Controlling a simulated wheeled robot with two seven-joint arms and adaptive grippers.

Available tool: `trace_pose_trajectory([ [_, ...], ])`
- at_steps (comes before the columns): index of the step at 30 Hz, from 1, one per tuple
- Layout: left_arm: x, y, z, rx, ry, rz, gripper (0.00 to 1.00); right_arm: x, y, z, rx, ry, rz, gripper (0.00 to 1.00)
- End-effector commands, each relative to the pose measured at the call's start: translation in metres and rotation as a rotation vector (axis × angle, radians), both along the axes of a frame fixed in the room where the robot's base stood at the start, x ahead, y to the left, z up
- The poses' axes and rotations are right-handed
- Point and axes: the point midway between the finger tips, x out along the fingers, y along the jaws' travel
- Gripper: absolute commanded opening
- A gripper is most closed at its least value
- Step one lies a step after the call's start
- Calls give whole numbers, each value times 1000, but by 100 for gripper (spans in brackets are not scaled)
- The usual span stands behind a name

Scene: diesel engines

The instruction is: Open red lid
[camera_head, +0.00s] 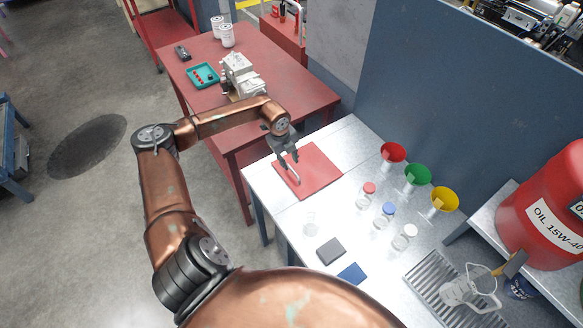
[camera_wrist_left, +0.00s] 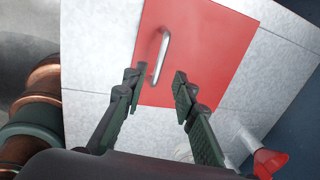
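The red lid (camera_head: 316,165) is a flat square panel set in the light metal tabletop, and it lies closed. A silvery bar handle (camera_head: 293,174) stands on it towards its left side. The lid (camera_wrist_left: 205,45) and the handle (camera_wrist_left: 159,58) also show in the left wrist view. My left gripper (camera_head: 288,162) is above the lid's left part, at the handle. Its fingers (camera_wrist_left: 157,78) are apart, one on each side of the handle's line, with nothing clamped between them. Whether the fingertips reach down around the handle is hard to tell. My right gripper does not show.
Red, green and yellow funnels (camera_head: 417,174) and several small capped bottles (camera_head: 385,213) stand right of the lid. Dark and blue pads (camera_head: 330,251) lie in front. A red table (camera_head: 300,90) with a metal part (camera_head: 238,72) stands behind. A red oil drum (camera_head: 545,215) is at right.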

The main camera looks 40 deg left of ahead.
Motion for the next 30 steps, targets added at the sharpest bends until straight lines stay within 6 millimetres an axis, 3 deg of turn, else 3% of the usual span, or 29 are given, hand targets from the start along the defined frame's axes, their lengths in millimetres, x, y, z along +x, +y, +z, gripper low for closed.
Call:
trace_pose_trajectory([
  [6,6,-3,-34,-3,1,-1,26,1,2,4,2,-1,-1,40],
  [12,10,-4,-52,-3,0,-3,26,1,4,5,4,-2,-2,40],
  [21,10,-4,-55,-3,0,-4,26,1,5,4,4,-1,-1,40],
  [30,10,-4,-54,-3,-1,-3,6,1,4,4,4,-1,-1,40],
])
